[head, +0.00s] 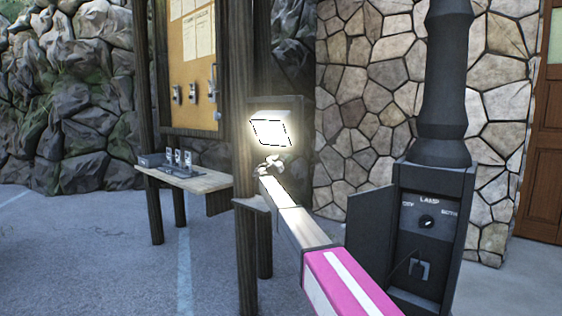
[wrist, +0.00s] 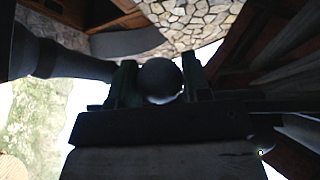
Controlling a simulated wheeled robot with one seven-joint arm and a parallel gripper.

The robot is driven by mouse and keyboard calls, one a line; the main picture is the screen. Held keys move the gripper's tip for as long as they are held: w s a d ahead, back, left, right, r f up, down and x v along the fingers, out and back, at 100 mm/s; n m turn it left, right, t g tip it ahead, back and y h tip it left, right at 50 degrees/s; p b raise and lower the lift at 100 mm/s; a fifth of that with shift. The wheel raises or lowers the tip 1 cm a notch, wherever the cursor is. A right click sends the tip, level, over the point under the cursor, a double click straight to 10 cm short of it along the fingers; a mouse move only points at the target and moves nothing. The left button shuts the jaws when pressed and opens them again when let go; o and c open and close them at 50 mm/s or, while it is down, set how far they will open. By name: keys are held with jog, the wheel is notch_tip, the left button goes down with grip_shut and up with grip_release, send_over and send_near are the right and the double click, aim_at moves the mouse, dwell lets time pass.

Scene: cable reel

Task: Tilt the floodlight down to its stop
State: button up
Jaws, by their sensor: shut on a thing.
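The floodlight (head: 270,130) is lit, with a bright glowing face, and sits on a dark post in the middle of the head view. Its face is turned toward my camera; its exact tilt is hard to judge through the glare. My gripper (head: 270,164) is just below the floodlight at the end of my outstretched arm. In the wrist view my two dark fingers stand either side of a round dark knob (wrist: 160,78), and my gripper (wrist: 160,85) is shut on it. How the knob joins the floodlight is hidden.
A dark lamp control box (head: 430,235) with a rotary switch and an open door stands at right, under a thick dark pipe. A wooden shelf (head: 190,180) with small devices and a notice board (head: 192,70) are at left. Stone walls stand behind; the paving at lower left is clear.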

jog(key=shift+w+d+r+m+h, duration=0.15)
jog(key=shift+w+d+r+h, duration=0.15)
jog(key=shift+w+h, duration=0.1)
jog(key=shift+w+d+r+m+h, duration=0.15)
jog(key=shift+w+d+h, duration=0.15)
jog(key=shift+w, duration=0.1)
jog(key=shift+w+d+r+m+t+h, duration=0.3)
jog(key=shift+w+d+r+m+h, duration=0.2)
jog(key=shift+r+h, duration=0.25)
jog(key=shift+w, duration=0.1)
jog(key=o, duration=1.3)
jog(key=shift+c, duration=0.2)
jog(key=shift+f, duration=0.1)
jog(key=v, duration=1)
jog(key=shift+a+f, duration=0.2)
jog(key=shift+f, duration=0.05)
